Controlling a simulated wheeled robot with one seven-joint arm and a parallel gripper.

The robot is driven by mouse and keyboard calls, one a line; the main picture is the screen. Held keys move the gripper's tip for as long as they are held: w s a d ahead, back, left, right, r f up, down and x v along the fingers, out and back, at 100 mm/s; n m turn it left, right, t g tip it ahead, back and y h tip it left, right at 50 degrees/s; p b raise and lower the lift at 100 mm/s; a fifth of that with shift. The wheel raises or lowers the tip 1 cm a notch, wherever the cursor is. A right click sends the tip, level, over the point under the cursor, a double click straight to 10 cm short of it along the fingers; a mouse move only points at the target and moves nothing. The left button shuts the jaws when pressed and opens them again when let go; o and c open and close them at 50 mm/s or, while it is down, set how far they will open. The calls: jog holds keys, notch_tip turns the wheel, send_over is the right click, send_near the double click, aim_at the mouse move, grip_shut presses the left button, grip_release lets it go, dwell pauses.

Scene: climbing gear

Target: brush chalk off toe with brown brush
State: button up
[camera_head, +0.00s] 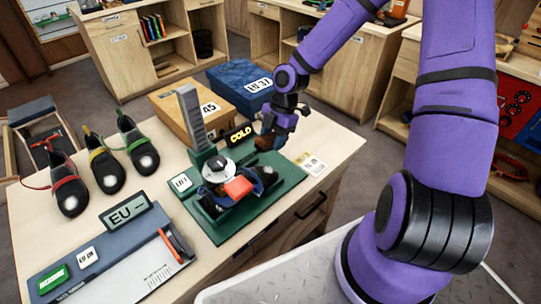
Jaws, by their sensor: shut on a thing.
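My gripper (277,124) hangs over the back right of the green fixture (285,184). It is shut on a small brown object that looks like the brown brush (266,142); the fingers hide part of it. On the fixture sits a dark item with a white rounded top (217,170) and an orange-red block (238,188); I cannot tell whether it is a shoe. The brush is behind and right of the white top, apart from it. Three dark climbing shoes stand at the left with whitish toe patches: red-trimmed (69,184), yellow-trimmed (106,170) and green-trimmed (137,145).
A box marked 45 (172,108) and a blue box (232,84) are at the back. A measuring board (125,275) lies at the front left. The table's right front corner is fairly clear.

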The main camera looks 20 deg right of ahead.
aim_at(261, 173)
jog(key=shift+x, duration=3.7)
jog(key=shift+s+a+f, duration=0.15)
jog(key=shift+a+f, duration=0.3)
jog(key=shift+f, duration=0.15)
jog(key=shift+d, duration=0.1)
jog(key=shift+w+d+f, duration=0.2)
jog(key=shift+d, duration=0.5)
jog(key=shift+w+d+f, duration=0.25)
jog(key=shift+d, duration=0.4)
jog(key=shift+w+d+f, duration=0.2)
jog(key=shift+d+f, duration=0.1)
jog(key=shift+d, duration=0.3)
jog(key=shift+w+d+f, duration=0.2)
jog(key=shift+d+f, duration=0.1)
jog(key=shift+d, duration=0.3)
jog(key=shift+f, duration=0.2)
jog(key=shift+s+a+r, duration=0.3)
jog(key=shift+a+r, duration=0.05)
jog(key=shift+a, duration=0.55)
jog(key=shift+s+a+r, duration=0.3)
jog(key=shift+a+r, duration=0.1)
jog(key=shift+a, duration=0.5)
jog(key=shift+s+a+r, duration=0.3)
jog(key=shift+a+r, duration=0.05)
jog(key=shift+a, duration=0.55)
